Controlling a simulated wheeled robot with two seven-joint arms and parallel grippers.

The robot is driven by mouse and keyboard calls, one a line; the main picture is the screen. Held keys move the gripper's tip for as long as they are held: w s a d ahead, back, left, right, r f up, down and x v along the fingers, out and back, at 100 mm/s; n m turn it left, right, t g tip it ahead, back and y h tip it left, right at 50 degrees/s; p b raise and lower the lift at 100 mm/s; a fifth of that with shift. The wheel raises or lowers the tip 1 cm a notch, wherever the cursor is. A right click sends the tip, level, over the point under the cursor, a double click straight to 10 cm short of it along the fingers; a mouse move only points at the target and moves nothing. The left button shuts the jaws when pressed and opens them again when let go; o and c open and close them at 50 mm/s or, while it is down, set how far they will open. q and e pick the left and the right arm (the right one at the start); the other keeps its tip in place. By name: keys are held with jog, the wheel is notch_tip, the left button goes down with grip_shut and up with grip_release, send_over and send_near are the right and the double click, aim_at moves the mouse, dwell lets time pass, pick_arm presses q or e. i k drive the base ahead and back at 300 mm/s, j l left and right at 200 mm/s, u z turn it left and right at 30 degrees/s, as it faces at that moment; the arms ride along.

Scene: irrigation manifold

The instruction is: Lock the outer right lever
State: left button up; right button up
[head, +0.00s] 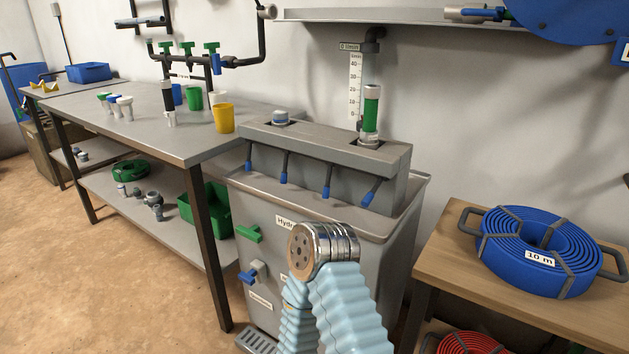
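The outer right lever (371,193) is the rightmost of several dark levers with blue tips on the front of the grey manifold block (330,150). It slants down and to the left, and its blue tip points downward. The other levers, such as the outer left lever (249,160), also hang down, more steeply. I cannot tell whether any lever is locked. A part of my arm in a light-blue ribbed sleeve with a metal joint rises in front of the tank, below the levers. It shows no fingers, and neither gripper is in view.
The manifold sits on a grey tank (400,222) with a green handle (247,233) and a blue valve (251,272) on its front. A metal workbench (170,140) stands left. A wooden table (570,305) with a blue hose coil (545,245) stands right.

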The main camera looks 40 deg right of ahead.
aim_at(364, 202)
jog(key=k+j+z, duration=0.15)
jog(key=z, duration=0.8)
jog(key=i+j+z, duration=0.1)
jog(key=z, duration=0.7)
jog(key=i, duration=0.05)
